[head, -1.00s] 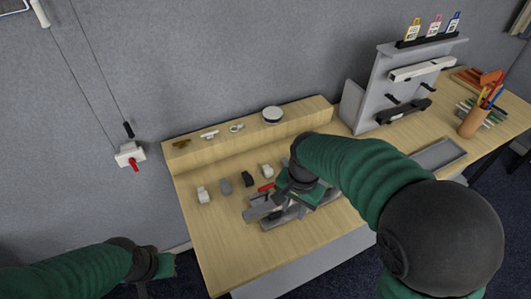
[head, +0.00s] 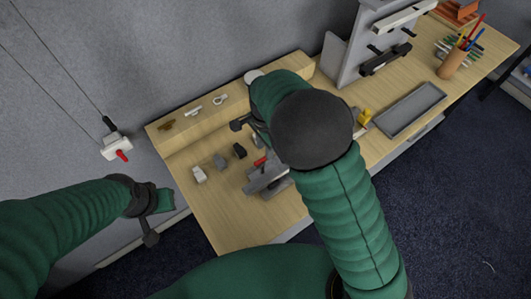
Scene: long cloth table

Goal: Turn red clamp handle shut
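A small red clamp handle (head: 260,161) shows on the grey clamp (head: 266,180) at the table's front edge. My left gripper (head: 152,218) hangs left of the table, away from the clamp. Nothing shows held in it, and its finger gap is unclear.
Several small blocks (head: 219,162) stand left of the clamp. Metal fittings (head: 193,112) lie on the raised back ledge. A grey tray (head: 410,108) and pencil cup (head: 450,63) are at right. A wall box (head: 116,147) has another red lever. The front left tabletop is clear.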

